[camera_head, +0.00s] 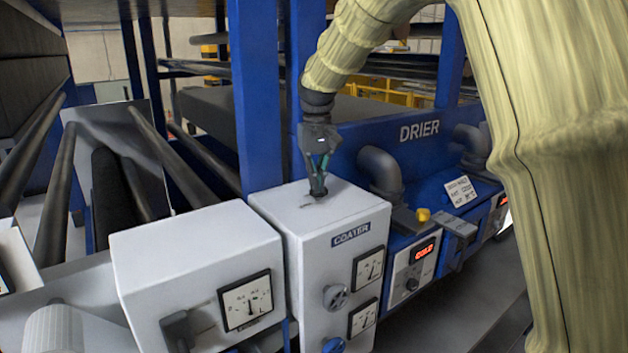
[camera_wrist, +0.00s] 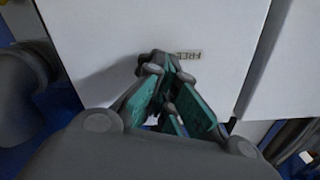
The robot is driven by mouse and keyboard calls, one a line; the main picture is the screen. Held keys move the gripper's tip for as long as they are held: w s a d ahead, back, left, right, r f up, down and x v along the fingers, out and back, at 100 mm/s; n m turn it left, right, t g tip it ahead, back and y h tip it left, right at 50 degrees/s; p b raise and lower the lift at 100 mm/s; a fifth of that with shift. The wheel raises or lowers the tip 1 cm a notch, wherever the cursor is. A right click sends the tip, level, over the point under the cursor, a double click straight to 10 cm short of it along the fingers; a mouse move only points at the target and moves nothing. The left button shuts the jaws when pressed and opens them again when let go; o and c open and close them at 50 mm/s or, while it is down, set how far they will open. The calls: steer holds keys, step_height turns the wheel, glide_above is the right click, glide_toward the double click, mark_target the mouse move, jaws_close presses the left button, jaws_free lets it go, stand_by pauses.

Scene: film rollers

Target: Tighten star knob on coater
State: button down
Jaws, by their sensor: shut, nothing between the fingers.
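The coater is a white box (camera_head: 325,225) with a blue "COATER" label on its front. My gripper (camera_head: 318,192) points down at the top of this box, its teal fingers together. In the wrist view my gripper (camera_wrist: 168,72) is shut, with its tips close to the white surface beside a small "FREE" label (camera_wrist: 187,54). A dark lobed shape shows at the fingertips; I cannot tell whether it is the star knob or part of the fingers. On the coater's front are a grey round handwheel (camera_head: 335,297) and a blue knob (camera_head: 333,346).
A white box with a dial (camera_head: 195,260) stands left of the coater. Two gauges (camera_head: 368,266) are on the coater's front. The blue drier (camera_head: 440,160), with grey pipe elbows (camera_head: 382,172) and a yellow knob (camera_head: 423,214), is to the right. Blue posts (camera_head: 258,90) rise behind.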

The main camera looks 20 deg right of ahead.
steer(key=shift+s+d+f+m, duration=0.15)
steer(key=shift+f+m, duration=0.3)
steer(key=shift+m, duration=0.3)
steer(key=shift+s+d+f+m, duration=0.1)
steer(key=shift+f+m, duration=0.3)
steer(key=shift+m, duration=0.35)
steer(key=c, duration=2.2)
jaws_free()
steer(key=o, duration=0.9)
steer(key=shift+s+d, duration=0.1)
steer(key=shift+d, duration=0.05)
steer(key=o, duration=0.4)
steer(key=shift+f, duration=0.1)
steer(key=shift+o, duration=0.2)
steer(key=shift+w, duration=0.4)
steer(key=shift+r, duration=0.25)
step_height(320, 180, up, 12)
